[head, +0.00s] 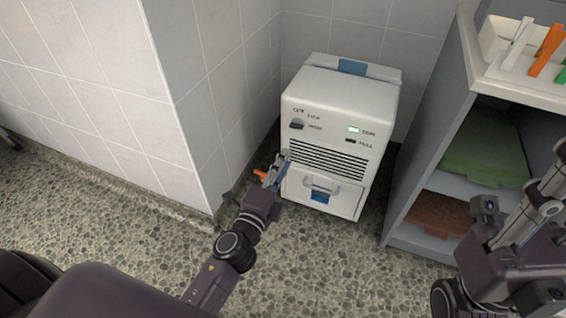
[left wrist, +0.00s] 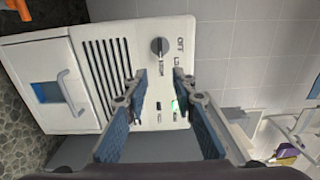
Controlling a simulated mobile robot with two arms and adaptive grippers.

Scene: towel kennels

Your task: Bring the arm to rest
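My left gripper (head: 280,165) is in front of the lower left side of a white machine (head: 340,105). In the left wrist view its two fingers (left wrist: 159,74) stand apart with nothing held between them, and the machine's front panel (left wrist: 205,55) shows behind them. The machine has a dark knob (head: 296,124), a lit green indicator (head: 354,129), vent slots and a handled lower drawer (head: 338,199) with a blue patch. My right arm's end (head: 530,215) shows at the right edge, partly cut off; its finger opening is unclear.
A grey shelf unit (head: 420,170) stands right of the machine, holding a green item (head: 485,155), a brown one (head: 440,212) and a white tray (head: 500,50) on top. A tiled wall corner (head: 190,110) is close left of my left gripper. Speckled floor (head: 340,265) is open in front.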

